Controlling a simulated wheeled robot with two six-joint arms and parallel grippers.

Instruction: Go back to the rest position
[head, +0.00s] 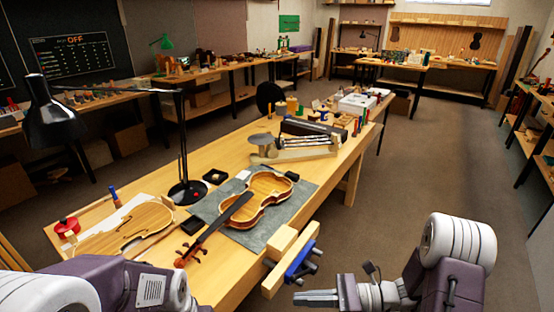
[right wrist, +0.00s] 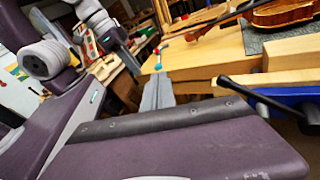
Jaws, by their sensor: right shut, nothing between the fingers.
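My right gripper (head: 316,298) is in the head view at the bottom, right of the bench front. It is shut and empty, apart from the bench and the vise. Its closed grey fingers also show in the right wrist view (right wrist: 158,92). My left arm (head: 140,285) comes in at the bottom left of the head view, with its fingers out of frame. What seems to be the end of my left arm (right wrist: 125,50) shows small in the right wrist view; its jaws are unclear.
The workbench (head: 225,170) carries an open violin (head: 262,200) on a grey mat (head: 290,212), a violin plate (head: 125,228), a black lamp (head: 185,190) and tools. A wooden vise with blue fittings (head: 300,262) juts from its front edge. Open floor (head: 420,170) lies to the right.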

